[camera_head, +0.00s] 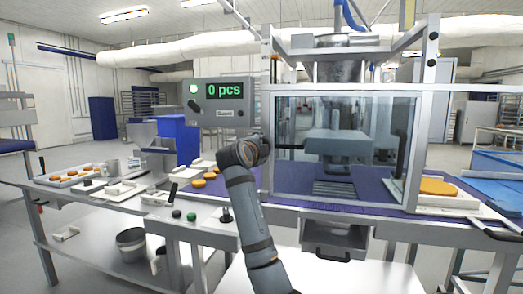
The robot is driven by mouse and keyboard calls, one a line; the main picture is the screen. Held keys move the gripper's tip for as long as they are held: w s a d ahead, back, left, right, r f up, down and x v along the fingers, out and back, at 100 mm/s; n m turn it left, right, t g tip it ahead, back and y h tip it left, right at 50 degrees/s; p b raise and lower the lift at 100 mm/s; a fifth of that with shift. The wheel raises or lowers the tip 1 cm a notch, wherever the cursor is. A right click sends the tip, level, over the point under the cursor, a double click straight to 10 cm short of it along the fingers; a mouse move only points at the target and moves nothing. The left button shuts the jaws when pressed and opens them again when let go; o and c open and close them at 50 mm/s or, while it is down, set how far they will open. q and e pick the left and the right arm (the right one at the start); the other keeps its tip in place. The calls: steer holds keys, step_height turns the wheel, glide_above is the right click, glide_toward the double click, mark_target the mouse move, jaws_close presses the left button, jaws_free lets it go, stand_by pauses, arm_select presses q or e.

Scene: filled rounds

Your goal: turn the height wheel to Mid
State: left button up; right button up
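The forming machine (342,125) stands in the middle, with a metal hopper on top and a clear guard around its press head. I cannot make out the height wheel or a Mid mark; my arm (250,205) covers part of the machine's left side. This arm rises from the bottom middle, and its dark joint is beside the guard's left post. No gripper fingers show on it. No second arm shows. The control box (222,103) left of the guard has a lit green lamp and a display (224,90) reading "0 pcs".
A panel with dark green buttons (184,215) and a black-topped lever is at the bench front. Orange rounds (200,180) and trays (70,177) lie to the left. A tray with orange rounds (437,187) is at the right. A drawer (334,238) hangs under the machine.

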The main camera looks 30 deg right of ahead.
steer(key=shift+f, duration=0.1)
steer(key=o, duration=1.2)
steer(key=shift+c, duration=0.2)
steer(key=f+v, duration=0.1)
steer(key=v, duration=1.1)
steer(key=shift+r, duration=0.5)
